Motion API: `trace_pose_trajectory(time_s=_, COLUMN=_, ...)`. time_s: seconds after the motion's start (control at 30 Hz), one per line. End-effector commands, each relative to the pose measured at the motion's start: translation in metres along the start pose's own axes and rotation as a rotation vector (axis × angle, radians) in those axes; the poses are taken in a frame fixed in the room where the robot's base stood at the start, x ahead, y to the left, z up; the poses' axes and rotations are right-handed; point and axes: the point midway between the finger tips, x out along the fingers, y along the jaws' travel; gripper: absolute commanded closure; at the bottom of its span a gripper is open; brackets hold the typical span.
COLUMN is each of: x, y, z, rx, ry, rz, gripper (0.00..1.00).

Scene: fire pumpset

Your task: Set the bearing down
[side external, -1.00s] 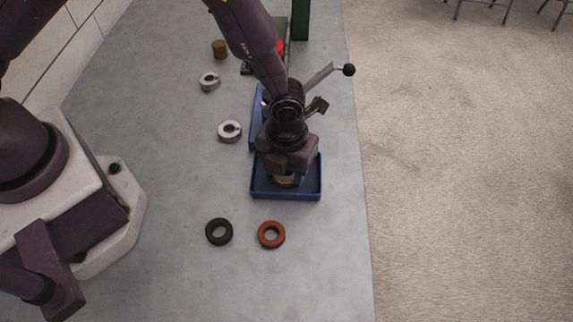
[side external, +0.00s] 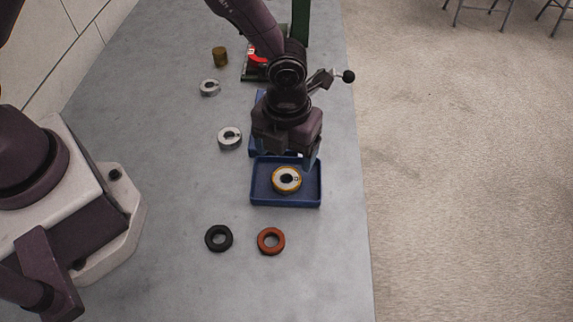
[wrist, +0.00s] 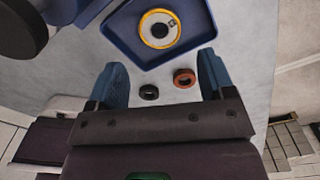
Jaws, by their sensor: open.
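The bearing (side external: 287,180), a ring with a yellow-gold rim, a pale face and a dark centre, lies flat in the near blue tray (side external: 262,201). In the wrist view the bearing (wrist: 145,29) also lies inside the blue tray (wrist: 131,58), apart from my fingers. My gripper (side external: 290,160) is above the tray's far side, beyond the bearing in the side view. In the wrist view its two blue fingers (wrist: 160,84) are wide apart with nothing between them that they touch.
A black ring (side external: 219,229) and an orange-red ring (side external: 262,250) lie in front of the tray. Two silver rings (side external: 229,148) (side external: 210,93) and a brass cylinder (side external: 220,57) stand to the left. A green press-like frame (side external: 300,22) with a ball-ended lever (side external: 348,77) is behind.

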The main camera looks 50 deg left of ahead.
Motion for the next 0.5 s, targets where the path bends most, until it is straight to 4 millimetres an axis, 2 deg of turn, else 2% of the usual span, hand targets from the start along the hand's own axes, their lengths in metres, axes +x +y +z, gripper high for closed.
trace_pose_trajectory(time_s=0.03, x=-0.012, y=0.000, z=0.001, rx=-0.002, ry=-0.003, rz=-0.003, gripper=0.25)
trace_pose_trajectory(time_s=0.2, x=-0.036, y=0.000, z=0.000, rx=-0.002, ry=-0.001, rz=-0.001, gripper=0.25)
trace_pose_trajectory(time_s=0.5, x=-0.047, y=0.001, z=0.000, rx=-0.003, ry=0.000, rz=0.001, gripper=0.25)
